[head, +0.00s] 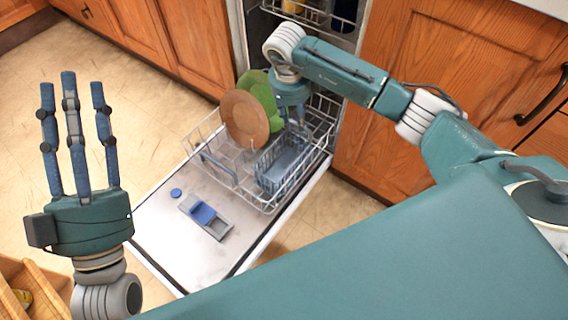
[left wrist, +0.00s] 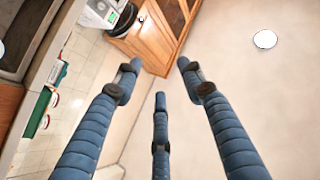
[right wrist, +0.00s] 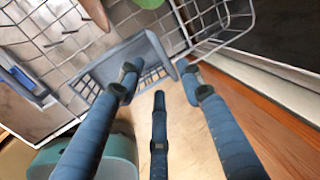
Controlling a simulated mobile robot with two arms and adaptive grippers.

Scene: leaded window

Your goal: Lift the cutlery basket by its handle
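The grey-blue cutlery basket (head: 283,168) sits in the right part of the pulled-out lower dishwasher rack. My right gripper (head: 298,124) points down over the far end of the basket, its fingers partly hidden in the head view. In the right wrist view the basket (right wrist: 115,62) lies just beyond the fingertips of my right gripper (right wrist: 160,75). Its fingers are spread, with nothing clearly held. I cannot make out the handle apart from the basket's frame. My left gripper (head: 72,82) is raised at the left, fingers up, open and empty, also in the left wrist view (left wrist: 158,72).
The wire rack (head: 215,160) holds a brown plate (head: 244,118) and green plates (head: 262,92) left of my right gripper. The open dishwasher door (head: 168,232) carries a blue-grey detergent dispenser (head: 206,216). Wooden cabinets (head: 450,75) stand at the right; floor is free at the left.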

